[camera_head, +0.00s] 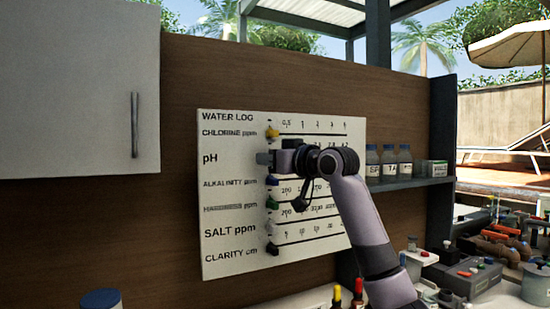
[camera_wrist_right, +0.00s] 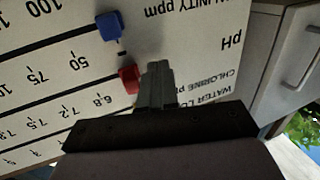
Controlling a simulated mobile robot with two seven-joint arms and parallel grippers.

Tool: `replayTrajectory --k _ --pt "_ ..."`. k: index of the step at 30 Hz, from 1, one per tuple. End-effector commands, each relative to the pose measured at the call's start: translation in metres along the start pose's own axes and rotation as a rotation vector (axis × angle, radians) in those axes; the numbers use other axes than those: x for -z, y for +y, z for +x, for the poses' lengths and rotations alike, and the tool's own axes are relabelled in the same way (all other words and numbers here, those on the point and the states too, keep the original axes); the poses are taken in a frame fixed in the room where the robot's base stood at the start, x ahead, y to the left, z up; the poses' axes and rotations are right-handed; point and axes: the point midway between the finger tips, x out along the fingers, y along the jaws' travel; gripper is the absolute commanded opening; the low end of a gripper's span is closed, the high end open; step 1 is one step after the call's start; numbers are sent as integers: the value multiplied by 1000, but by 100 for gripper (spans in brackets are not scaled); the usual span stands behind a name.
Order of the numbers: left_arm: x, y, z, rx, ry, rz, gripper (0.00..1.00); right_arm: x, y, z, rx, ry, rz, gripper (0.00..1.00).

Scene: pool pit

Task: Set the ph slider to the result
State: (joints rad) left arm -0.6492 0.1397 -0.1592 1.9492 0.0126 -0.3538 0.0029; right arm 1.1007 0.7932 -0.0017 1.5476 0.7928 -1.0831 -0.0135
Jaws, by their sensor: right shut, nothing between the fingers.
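The water log board (camera_head: 222,188) hangs on a brown wall, with labelled rows and scales. The pH slider, a red knob (camera_wrist_right: 130,79), sits at the label end of its row, before the 6.8 mark in the wrist view. In the head view my right gripper and forearm hide it. My right gripper (camera_head: 264,158) is shut and empty at the pH row. In the wrist view its fingers (camera_wrist_right: 158,84) are just beside the red knob, on the label side; I cannot tell whether they touch it. My left gripper is not in view.
The yellow chlorine knob (camera_head: 272,133) is just above and the blue alkalinity knob (camera_head: 272,181) just below. Green, pale and black knobs sit lower. A shelf (camera_head: 405,183) with bottles stands right of the board. A cluttered counter lies below right; a cabinet (camera_head: 80,90) is left.

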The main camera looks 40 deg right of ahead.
Motion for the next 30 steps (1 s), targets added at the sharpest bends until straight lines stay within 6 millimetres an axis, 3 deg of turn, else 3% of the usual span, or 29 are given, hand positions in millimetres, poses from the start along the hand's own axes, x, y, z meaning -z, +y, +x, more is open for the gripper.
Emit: replayTrajectory --k 30 --pt "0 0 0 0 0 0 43 0 51 -16 -2 0 0 0"
